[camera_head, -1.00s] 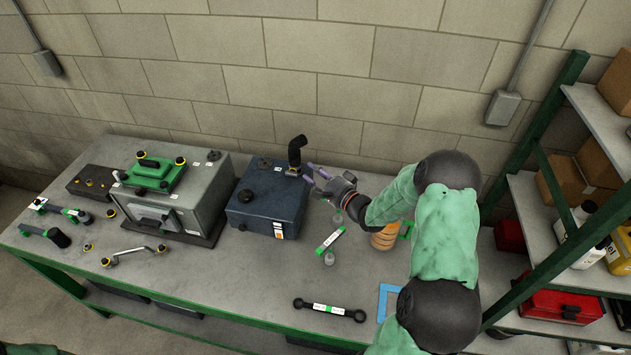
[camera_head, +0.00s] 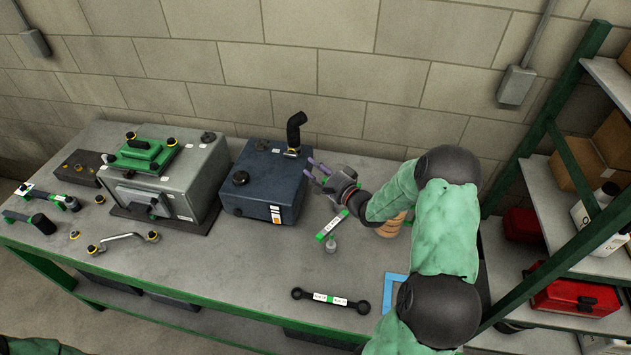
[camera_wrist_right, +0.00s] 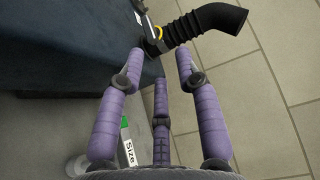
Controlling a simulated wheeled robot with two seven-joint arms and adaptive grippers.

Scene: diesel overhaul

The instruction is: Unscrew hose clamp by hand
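The black elbow hose (camera_head: 295,128) stands up from the back right corner of the dark blue tank (camera_head: 262,182). A metal hose clamp (camera_head: 291,152) with a yellow mark sits around its base; the wrist view shows the clamp (camera_wrist_right: 155,42) and the hose (camera_wrist_right: 205,22). My right gripper (camera_head: 312,168) is just right of the tank. Its three purple fingers are spread and empty in the wrist view (camera_wrist_right: 160,66). The fingertips point at the clamp, and the left one overlaps its edge in the picture; I cannot tell if it touches. My left gripper is out of view.
A grey box (camera_head: 165,182) with a green top stands left of the tank. Shelves with a red toolbox (camera_head: 575,297) stand at right.

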